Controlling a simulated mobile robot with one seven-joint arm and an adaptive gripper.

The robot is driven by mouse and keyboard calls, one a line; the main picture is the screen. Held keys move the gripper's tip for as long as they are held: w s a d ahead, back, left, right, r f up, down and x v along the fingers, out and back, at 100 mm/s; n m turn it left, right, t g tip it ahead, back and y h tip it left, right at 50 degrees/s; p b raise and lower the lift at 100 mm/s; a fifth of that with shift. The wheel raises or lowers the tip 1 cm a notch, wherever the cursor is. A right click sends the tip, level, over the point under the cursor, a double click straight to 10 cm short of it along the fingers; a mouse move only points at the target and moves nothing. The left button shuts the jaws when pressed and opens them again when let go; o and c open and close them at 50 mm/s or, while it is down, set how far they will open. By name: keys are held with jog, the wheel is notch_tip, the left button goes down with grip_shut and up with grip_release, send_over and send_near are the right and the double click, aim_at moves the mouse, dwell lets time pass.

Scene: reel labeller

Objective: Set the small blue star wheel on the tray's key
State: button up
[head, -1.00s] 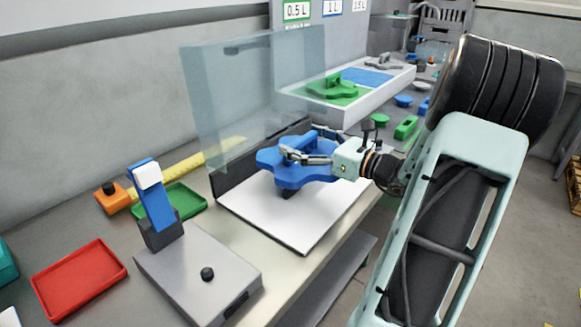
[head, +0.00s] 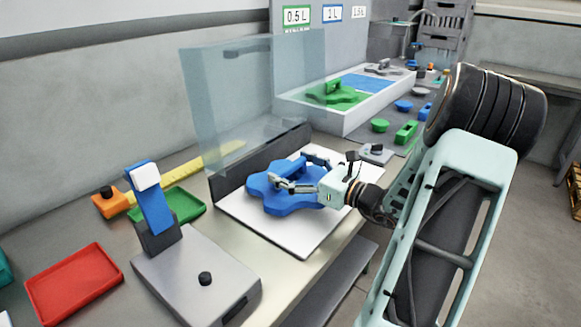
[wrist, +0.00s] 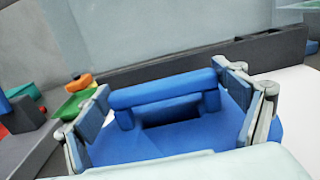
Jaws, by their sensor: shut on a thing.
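The blue star wheel (head: 276,201) is in my gripper, low over the white tray (head: 303,245). I cannot tell whether it touches the tray. My gripper (head: 296,173) is shut on the wheel's raised handle. In the wrist view the blue handle bar (wrist: 163,90) lies between the two fingers of my gripper (wrist: 170,105), with the wheel's flat body (wrist: 262,137) below it. A dark opening shows under the bar. The tray's key is not visible; the wheel covers the middle of the tray.
A clear guard panel (head: 250,100) stands raised behind the tray, above a dark back rail (head: 262,160). A grey base with a blue lever (head: 155,205) stands at front left. A green tray (head: 178,205) and red tray (head: 73,284) lie left. A white bin (head: 345,117) holds a green wheel.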

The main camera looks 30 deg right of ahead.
jog(key=shift+f, duration=0.15)
jog(key=o, duration=1.8)
jog(key=shift+o, duration=0.5)
jog(key=shift+r, duration=0.4)
jog(key=p+v, duration=0.1)
jog(key=v, duration=1.1)
jog(key=shift+f, duration=0.15)
